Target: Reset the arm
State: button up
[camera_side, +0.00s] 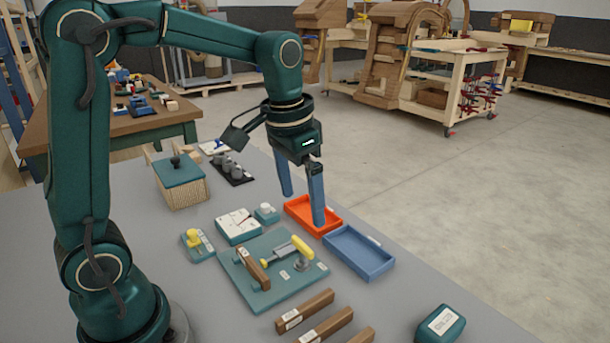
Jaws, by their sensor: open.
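My gripper (302,206) hangs pointing down with its two blue fingers spread apart and nothing between them. It is above the grey table, by the red-orange tray (299,209). The right finger overlaps the tray in the picture; I cannot tell how high it is above it. My green arm rises from its base at the left and bends over the table.
A blue tray (358,253), a teal board (243,283) with handles, a lidded basket (190,192), wooden blocks (304,311) and a green labelled box (440,324) stand on the table (215,323). Small teal devices (237,227) sit near the middle.

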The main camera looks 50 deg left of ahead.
jog(key=s+d+t, duration=0.3)
jog(key=s+t, duration=0.1)
jog(key=s, duration=0.9)
jog(key=w+a+r+g, duration=0.4)
jog(key=w+a+g, duration=0.2)
jog(key=a, duration=0.3)
jog(key=shift+n, duration=0.3)
jog(key=f, duration=1)
jog(key=shift+d, duration=0.2)
